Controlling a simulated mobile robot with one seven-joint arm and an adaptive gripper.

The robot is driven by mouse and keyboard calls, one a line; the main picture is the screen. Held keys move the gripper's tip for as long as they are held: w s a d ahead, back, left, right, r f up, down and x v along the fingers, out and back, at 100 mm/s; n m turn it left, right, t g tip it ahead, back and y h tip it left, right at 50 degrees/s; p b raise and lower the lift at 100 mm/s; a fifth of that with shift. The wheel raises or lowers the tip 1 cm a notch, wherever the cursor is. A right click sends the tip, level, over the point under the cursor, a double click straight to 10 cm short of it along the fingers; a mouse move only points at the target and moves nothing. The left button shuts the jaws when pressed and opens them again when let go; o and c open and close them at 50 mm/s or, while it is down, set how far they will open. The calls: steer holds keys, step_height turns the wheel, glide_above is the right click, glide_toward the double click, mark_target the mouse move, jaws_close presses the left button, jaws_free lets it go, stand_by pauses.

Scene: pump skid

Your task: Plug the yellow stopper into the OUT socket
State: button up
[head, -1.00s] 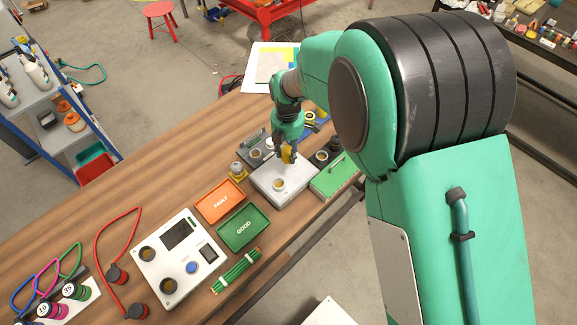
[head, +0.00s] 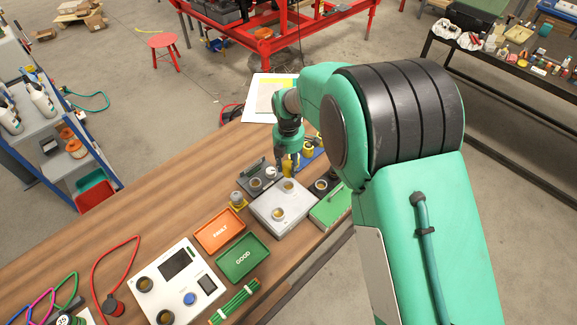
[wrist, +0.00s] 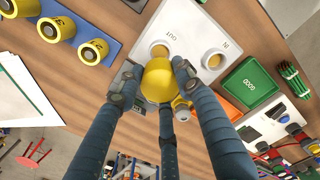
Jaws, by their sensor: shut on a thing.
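My gripper (wrist: 155,88) is shut on the yellow stopper (wrist: 158,80), with its fingers around it. The white box (wrist: 185,20) carries two round sockets, marked OUT and IN. The OUT socket (wrist: 160,50) shows just beyond the stopper in the wrist view, partly covered by it. The IN socket (wrist: 213,59) is to its right, open. In the head view the stopper (head: 287,166) hangs just behind the far socket (head: 289,186) of the box (head: 262,212), apart from it. The stopper's lower end is hidden in the wrist view.
A blue rack (wrist: 75,15) holds several numbered yellow stoppers. An orange FAULT tray (head: 220,231) and a green GOOD tray (head: 243,258) lie left of the box. A dark unit (head: 252,168) and a green box (head: 331,207) flank it closely.

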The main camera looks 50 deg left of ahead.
steer(key=shift+f, duration=0.1)
steer(key=shift+f+b, duration=1.15)
steer(key=shift+f, duration=1.4)
steer(key=shift+f+b, duration=0.55)
steer(key=shift+f, duration=1.2)
stand_by(0.3)
steer(key=o, duration=1.3)
steer(key=shift+r, duration=0.1)
step_height(320, 180, up, 12)
steer(key=shift+f, duration=0.1)
stand_by(0.6)
